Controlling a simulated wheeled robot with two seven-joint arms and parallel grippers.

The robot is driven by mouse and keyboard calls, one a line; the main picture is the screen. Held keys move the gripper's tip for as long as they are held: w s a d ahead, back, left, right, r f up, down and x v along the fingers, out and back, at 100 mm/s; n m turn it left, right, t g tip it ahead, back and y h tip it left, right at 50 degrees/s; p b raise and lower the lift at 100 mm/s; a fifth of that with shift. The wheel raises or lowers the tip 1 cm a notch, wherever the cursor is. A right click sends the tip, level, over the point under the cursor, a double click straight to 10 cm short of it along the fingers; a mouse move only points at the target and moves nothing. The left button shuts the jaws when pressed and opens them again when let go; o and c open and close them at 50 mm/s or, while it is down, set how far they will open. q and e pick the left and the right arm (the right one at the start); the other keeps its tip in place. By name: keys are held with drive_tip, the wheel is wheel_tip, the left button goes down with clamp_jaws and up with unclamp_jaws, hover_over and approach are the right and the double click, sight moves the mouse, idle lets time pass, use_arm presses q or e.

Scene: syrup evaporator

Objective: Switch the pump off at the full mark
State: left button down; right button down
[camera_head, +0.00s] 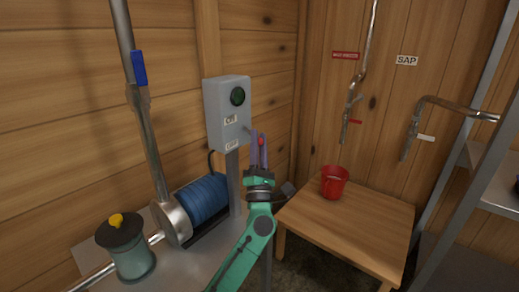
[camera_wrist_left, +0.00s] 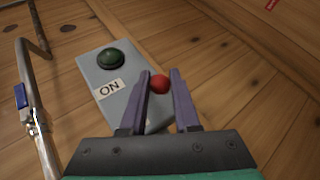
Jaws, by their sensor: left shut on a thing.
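The grey switch box (camera_head: 214,100) stands on a post by the left wall, with a dark green round lamp (camera_head: 237,96). An ON label (camera_head: 230,119) sits above a second label (camera_head: 232,145) that reads as OFF. My left gripper (camera_head: 259,140) is just right of the box, shut on the switch's red knob (camera_wrist_left: 159,84), which shows between its purple fingers in the left wrist view. The lever's exact angle is hard to tell. The blue ribbed pump motor (camera_head: 203,199) lies below. I see no full mark. My right gripper is out of view.
A red bucket (camera_head: 333,183) stands on a wooden table (camera_head: 345,228) at right. Wall pipes hang above, one near a SAP sign (camera_head: 406,60). A teal canister with a yellow knob (camera_head: 130,247) and a pipe with a blue handle (camera_head: 139,68) are at left.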

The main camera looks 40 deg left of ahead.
use_arm(q)
drive_tip(key=shift+f, duration=0.15)
idle(0.3)
drive_tip(key=c, duration=0.6)
unclamp_jaws()
drive_tip(key=shift+c, duration=0.2)
drive_tip(key=b+v, duration=0.5)
drive_tip(key=v, duration=0.9)
drive_tip(key=shift+s+f, duration=0.2)
